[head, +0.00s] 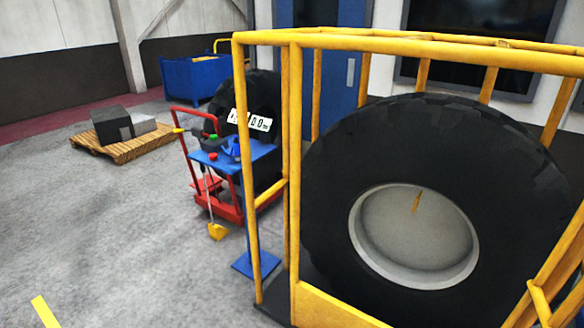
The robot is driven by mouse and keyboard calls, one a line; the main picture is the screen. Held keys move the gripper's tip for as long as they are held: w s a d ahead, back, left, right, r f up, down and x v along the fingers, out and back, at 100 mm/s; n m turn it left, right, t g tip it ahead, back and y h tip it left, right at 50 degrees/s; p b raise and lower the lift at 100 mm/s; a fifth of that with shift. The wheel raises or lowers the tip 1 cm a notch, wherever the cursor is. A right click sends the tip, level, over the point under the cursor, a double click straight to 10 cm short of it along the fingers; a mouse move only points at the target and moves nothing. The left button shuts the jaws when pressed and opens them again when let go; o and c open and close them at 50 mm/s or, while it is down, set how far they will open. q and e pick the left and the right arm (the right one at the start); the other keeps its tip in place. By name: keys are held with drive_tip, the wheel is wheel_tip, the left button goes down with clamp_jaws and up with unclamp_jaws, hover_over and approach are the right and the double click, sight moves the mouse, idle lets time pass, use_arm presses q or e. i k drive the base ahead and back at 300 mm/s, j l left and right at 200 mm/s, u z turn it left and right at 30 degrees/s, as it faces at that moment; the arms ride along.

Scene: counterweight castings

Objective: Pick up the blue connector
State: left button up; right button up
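A small blue object (233,148), which may be the blue connector, sits on a blue stand top (262,152). It is partly merged in colour with the stand and too small to make out clearly. Small green (213,139) and red (213,156) items are beside it to the left. Neither of my grippers is in view.
A yellow rail cage (293,180) with a large black tire (330,160) fills the right side. A red cart (228,211) stands behind the stand. A yellow piece (217,231) is low beside it. A wooden pallet (130,148) lies left; open grey floor (100,220) spans the left foreground.

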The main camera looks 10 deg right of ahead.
sight(236, 144)
drive_tip(key=z, duration=1.35)
drive_tip(key=u, duration=1.35)
drive_tip(key=i+j+z, duration=0.1)
drive_tip(key=z, duration=0.35)
drive_tip(key=j+z, duration=0.1)
drive_tip(key=z, duration=0.4)
drive_tip(key=i+j+z, duration=0.1)
drive_tip(key=z, duration=0.35)
drive_tip(key=j+z, duration=0.3)
drive_tip(key=j, duration=0.35)
drive_tip(key=j+z, duration=0.25)
drive_tip(key=j, duration=0.45)
drive_tip(key=j+z, duration=0.3)
drive_tip(key=j, duration=0.4)
drive_tip(key=k+j+z, duration=0.1)
drive_tip(key=j+z, duration=0.15)
drive_tip(key=j, duration=0.4)
